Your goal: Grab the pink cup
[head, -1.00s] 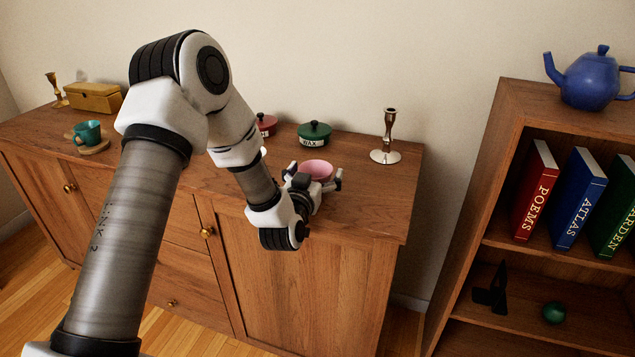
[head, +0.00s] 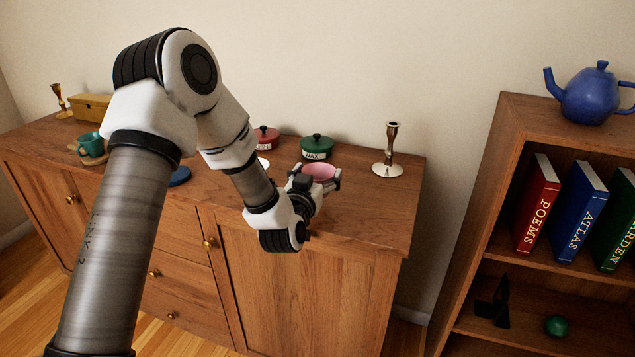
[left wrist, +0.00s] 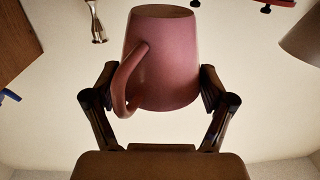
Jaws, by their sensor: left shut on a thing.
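The pink cup (head: 319,171) is between the fingers of my left gripper (head: 318,182), over the right part of the wooden cabinet top. In the left wrist view the cup (left wrist: 170,60) fills the space between both fingers of the gripper (left wrist: 160,98), with its handle curving down at the left. The left gripper is shut on the cup. Whether the cup touches the cabinet top is hidden in the head view. My right gripper is not in view.
On the cabinet top (head: 370,219) stand a candlestick (head: 388,155), a green lidded pot (head: 317,147), a red lidded pot (head: 266,137) and a teal cup (head: 91,143). A bookshelf (head: 500,170) with a blue teapot (head: 592,95) stands at the right.

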